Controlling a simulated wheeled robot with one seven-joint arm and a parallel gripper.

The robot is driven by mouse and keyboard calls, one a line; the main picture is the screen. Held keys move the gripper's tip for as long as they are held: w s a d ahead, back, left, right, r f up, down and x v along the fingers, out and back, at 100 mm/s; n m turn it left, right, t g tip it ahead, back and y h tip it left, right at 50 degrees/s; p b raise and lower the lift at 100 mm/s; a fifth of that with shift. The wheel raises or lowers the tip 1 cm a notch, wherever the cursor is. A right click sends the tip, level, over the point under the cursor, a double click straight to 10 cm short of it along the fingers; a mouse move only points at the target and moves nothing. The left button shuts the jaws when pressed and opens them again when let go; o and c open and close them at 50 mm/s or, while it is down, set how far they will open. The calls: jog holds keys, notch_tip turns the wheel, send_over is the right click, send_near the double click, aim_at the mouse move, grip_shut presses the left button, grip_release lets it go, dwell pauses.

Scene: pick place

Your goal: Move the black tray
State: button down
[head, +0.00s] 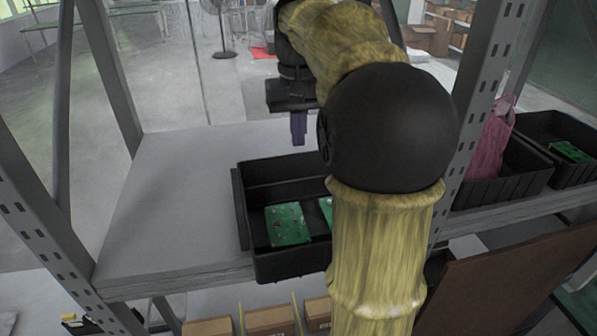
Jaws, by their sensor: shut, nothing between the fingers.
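The black tray (240,210) stands on the grey shelf, partly hidden behind my arm. Green circuit boards (287,224) lie in it. My gripper (298,128) hangs from its dark mount above the tray's far side, with purple fingers pointing down. The fingers are together and hold nothing. Whether the fingertips touch the tray's far rim cannot be told from this view. The tray's right part is hidden by my arm.
The shelf (170,200) is bare left of the tray. Grey perforated posts (490,90) stand at both sides. More black trays (545,160) with a green board and a pink item (490,140) stand right. Cardboard boxes (270,320) are below.

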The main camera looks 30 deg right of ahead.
aim_at(298, 184)
notch_tip(298, 184, down, 10)
jog(key=shift+r+p, duration=0.1)
jog(key=shift+p, duration=0.5)
